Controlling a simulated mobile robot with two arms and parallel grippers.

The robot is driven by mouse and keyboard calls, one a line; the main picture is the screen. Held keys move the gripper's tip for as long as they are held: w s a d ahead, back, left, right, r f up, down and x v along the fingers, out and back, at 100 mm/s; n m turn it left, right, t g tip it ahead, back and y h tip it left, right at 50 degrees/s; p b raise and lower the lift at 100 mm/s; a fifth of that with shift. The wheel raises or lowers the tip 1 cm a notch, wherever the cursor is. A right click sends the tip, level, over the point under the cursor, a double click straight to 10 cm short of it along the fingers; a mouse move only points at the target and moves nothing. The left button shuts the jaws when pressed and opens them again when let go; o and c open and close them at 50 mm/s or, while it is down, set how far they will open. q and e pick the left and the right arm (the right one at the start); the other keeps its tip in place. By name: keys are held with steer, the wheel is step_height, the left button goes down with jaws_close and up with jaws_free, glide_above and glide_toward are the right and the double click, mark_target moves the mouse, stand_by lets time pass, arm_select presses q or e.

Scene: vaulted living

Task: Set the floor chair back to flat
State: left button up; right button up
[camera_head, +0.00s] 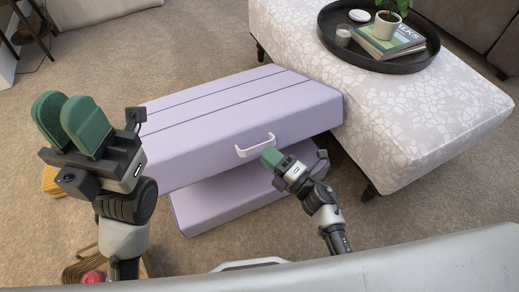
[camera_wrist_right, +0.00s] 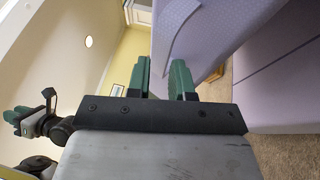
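The lavender floor chair (camera_head: 225,108) lies on the carpet in the head view. Its upper panel is raised at a slant above a lower section (camera_head: 215,203), with a gap between them at the near side. A white handle (camera_head: 255,146) sits on the near edge of the upper panel. My right gripper (camera_head: 270,157) is at the handle's right end; whether it touches is unclear. In the right wrist view its green fingers (camera_wrist_right: 163,80) are apart, with the lavender panel (camera_wrist_right: 190,40) just beyond them. My left gripper (camera_head: 72,122) is raised, open and empty, left of the chair.
A patterned white ottoman (camera_head: 430,120) stands close against the chair's right side. It bears a black tray (camera_head: 425,57) with books, a plant and a candle. A wooden item with something red (camera_head: 93,277) is at the lower left.

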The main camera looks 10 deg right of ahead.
mark_target(259, 147)
steer(key=shift+b+x, duration=0.3)
steer(key=shift+x, duration=1.65)
jaws_close()
